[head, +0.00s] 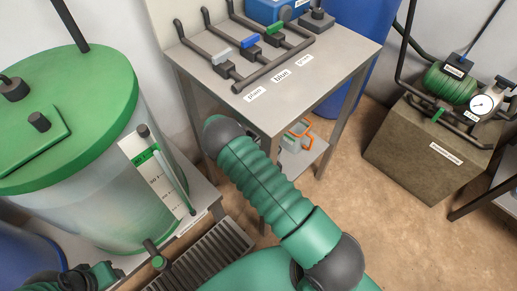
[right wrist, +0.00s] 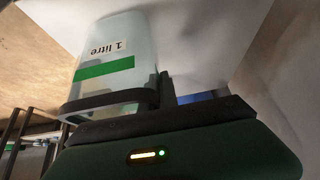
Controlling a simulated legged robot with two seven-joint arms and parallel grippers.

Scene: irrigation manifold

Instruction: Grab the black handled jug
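In the right wrist view a translucent jug (right wrist: 106,45) with a "1 litre" label and a green band fills the upper left. A black loop, apparently its handle (right wrist: 108,101), lies across its near side. My right gripper (right wrist: 165,90) is right at this loop; one dark upright finger shows beside the jug. Whether the fingers close on the handle is hidden. In the head view my green right arm reaches under the grey table, and its gripper is hidden there. A green and dark part, probably my left gripper (head: 92,277), shows at the lower left corner; its fingers are unclear.
An orange-handled container (head: 297,133) sits on the shelf under the grey table (head: 330,70). Valves and pipes stand on top. A green-lidded tank (head: 85,205) is at left, a pump box (head: 420,150) at right. Brown floor between is clear.

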